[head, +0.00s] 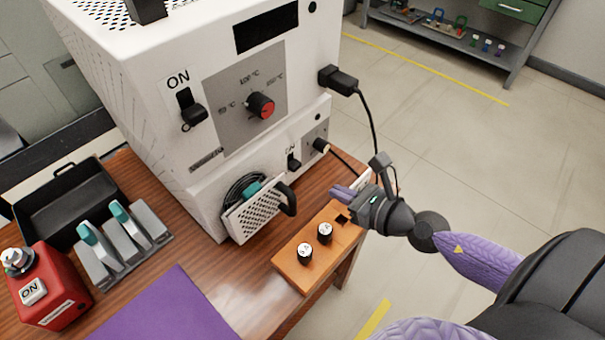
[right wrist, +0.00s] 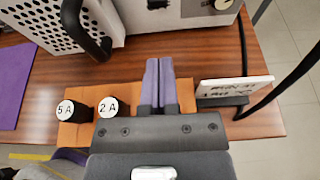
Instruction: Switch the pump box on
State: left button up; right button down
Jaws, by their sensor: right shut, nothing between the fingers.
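No label reads "pump box", so I cannot tell which unit it is. The large white box (head: 135,85) has a black switch (head: 190,108) under an ON label and a red-capped dial (head: 261,105). Below it, a lower white unit (head: 207,208) has a small black ON switch (head: 294,162). A red box (head: 48,287) with an ON label and metal knob stands at lower left. My right gripper (head: 340,192) is shut and empty, its purple fingers together over the orange block's far end; they also show in the right wrist view (right wrist: 158,85). My left gripper is out of view.
The orange block (head: 284,268) holds two black caps marked 5 A (right wrist: 69,110) and 2 A (right wrist: 108,107). A white card (right wrist: 235,88) and black cables are right of my gripper. Teal-handled levers (head: 125,222) stand left.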

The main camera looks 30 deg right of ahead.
aim_at(299, 165)
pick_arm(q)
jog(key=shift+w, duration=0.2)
pick_arm(e)
jog(key=shift+w, duration=0.15)
jog(key=x, duration=0.8)
jog(key=shift+w+a+f, duration=0.15)
jog(key=shift+w+f, duration=0.1)
jog(key=shift+w+a+f+b, duration=0.1)
jog(key=shift+w+a+b, duration=0.05)
jog(key=shift+w+b, duration=0.3)
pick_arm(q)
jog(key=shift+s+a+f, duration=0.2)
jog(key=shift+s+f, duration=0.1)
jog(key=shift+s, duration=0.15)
pick_arm(e)
jog(key=shift+w, duration=0.1)
jog(key=shift+r+p, duration=0.45)
jog(key=shift+p, duration=0.05)
notch_tip(299, 165, up, 2)
jog(key=shift+r+p, duration=0.15)
jog(key=shift+p, duration=1.1)
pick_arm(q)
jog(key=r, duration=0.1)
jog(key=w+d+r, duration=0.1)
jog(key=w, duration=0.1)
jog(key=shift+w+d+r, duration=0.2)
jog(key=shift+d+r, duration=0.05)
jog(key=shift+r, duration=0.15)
